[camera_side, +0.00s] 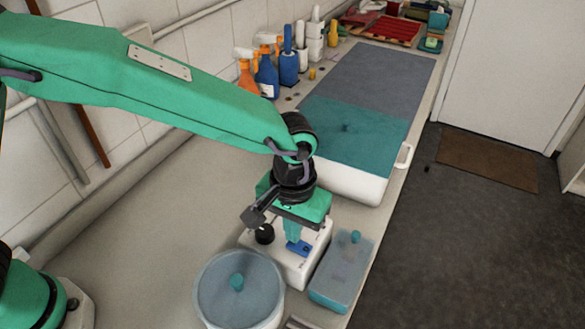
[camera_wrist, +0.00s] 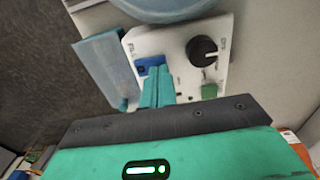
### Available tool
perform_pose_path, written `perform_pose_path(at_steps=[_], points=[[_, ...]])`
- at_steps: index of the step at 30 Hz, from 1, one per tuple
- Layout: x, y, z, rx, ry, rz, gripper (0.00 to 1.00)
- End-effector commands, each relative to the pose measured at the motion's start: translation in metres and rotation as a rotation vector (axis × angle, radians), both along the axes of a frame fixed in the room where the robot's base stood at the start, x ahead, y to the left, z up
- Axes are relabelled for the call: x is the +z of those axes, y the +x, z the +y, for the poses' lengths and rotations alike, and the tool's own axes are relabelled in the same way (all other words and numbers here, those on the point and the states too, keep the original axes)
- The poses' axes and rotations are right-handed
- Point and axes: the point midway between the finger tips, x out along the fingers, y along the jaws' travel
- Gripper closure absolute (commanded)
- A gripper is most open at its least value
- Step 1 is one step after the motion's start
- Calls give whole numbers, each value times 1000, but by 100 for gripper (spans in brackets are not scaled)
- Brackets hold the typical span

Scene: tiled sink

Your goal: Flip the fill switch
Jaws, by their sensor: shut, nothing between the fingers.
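A white control box (camera_side: 283,262) stands on the counter, with a black knob (camera_side: 264,234) and a blue switch (camera_side: 300,248) on top. In the wrist view the box's panel (camera_wrist: 178,45) shows the knob (camera_wrist: 203,50), the blue switch (camera_wrist: 150,69) and a small green piece (camera_wrist: 209,91). The panel lettering is too small to read, so I cannot tell which label each control bears. My gripper (camera_side: 291,238) points down over the box, shut and empty. Its fingertips (camera_wrist: 157,72) are right at the blue switch and partly cover it; I cannot tell whether they touch.
A round container with a grey lid (camera_side: 238,288) stands close left of the box. A blue lidded box (camera_side: 341,272) is close on the right. A covered white basin (camera_side: 350,182) lies behind, with several bottles (camera_side: 289,68) along the wall. The left counter (camera_side: 150,220) is clear.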

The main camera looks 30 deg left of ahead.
Motion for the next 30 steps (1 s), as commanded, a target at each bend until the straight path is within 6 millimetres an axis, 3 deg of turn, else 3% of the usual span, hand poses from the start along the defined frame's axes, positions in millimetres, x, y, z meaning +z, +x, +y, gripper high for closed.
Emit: perform_pose_path(at_steps=[30], points=[[-11,0,0,0,1,1,100]])
